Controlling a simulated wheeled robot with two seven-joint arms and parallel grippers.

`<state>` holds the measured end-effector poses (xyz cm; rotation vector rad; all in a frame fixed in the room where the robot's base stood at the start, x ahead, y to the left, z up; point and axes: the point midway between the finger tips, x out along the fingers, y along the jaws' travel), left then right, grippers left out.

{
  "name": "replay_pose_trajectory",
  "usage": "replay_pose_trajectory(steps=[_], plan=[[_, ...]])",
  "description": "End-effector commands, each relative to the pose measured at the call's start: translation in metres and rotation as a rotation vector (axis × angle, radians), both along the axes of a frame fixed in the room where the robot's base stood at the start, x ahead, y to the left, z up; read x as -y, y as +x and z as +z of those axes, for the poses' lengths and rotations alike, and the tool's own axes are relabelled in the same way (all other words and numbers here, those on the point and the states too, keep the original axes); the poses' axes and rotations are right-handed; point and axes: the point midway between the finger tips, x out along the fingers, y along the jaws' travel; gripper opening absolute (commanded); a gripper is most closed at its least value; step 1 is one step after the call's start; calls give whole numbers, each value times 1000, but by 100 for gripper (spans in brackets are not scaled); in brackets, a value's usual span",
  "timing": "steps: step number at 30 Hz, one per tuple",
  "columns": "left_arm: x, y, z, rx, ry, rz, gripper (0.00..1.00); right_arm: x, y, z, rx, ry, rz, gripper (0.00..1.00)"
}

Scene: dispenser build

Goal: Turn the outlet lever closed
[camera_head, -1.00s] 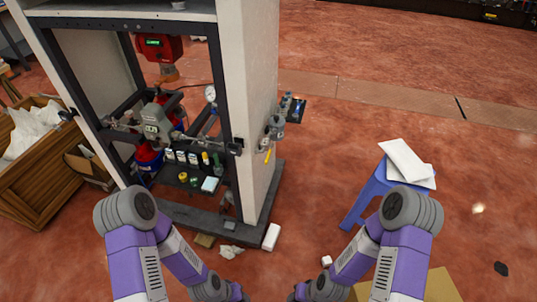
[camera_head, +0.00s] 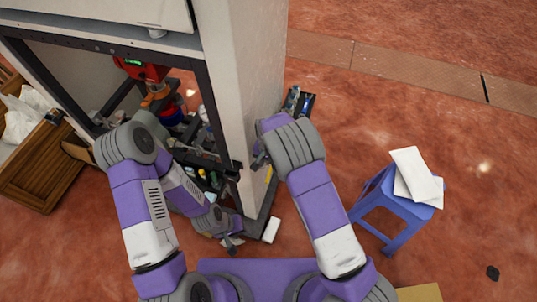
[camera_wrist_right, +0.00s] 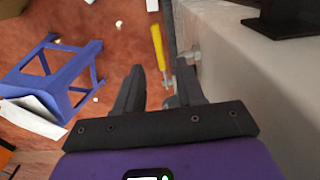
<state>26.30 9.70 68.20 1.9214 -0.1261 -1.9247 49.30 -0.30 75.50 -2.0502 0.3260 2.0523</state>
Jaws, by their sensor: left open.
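The outlet lever has a yellow handle (camera_wrist_right: 158,47), seen in the right wrist view hanging alongside the white cabinet wall. A small part of the yellow handle (camera_head: 268,173) shows in the head view below my right wrist. My right gripper (camera_wrist_right: 158,88) is open, its two dark fingers apart and nothing held between them. The lever lies beyond its fingertips, roughly in line with the gap; I cannot tell whether they touch. In the head view my right arm hides most of the outlet. My left gripper (camera_head: 231,243) is open and low in front of the cabinet base.
The cabinet's white side wall (camera_wrist_right: 245,70) is close beside my right gripper. A blue stool (camera_head: 392,205) with white sheets (camera_head: 416,177) stands at right. A white block (camera_head: 271,230) lies by the cabinet base. The floor at far right is mostly clear.

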Motion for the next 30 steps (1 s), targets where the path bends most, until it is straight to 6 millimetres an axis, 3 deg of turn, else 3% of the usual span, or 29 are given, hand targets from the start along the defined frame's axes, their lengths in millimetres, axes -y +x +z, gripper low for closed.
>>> replay_pose_trajectory(steps=[13, 26, 30], plan=[[0, -1, -16, -2, 0, 0, 43, 0, -1, -65, -3, -1, 1, 38], [0, 0, -17, -1, 0, 0, 43, 0, -1, -75, -2, 1, 1, 38], [0, 0, -17, -1, 0, 0, 43, 0, -1, -75, -2, 1, 1, 17]])
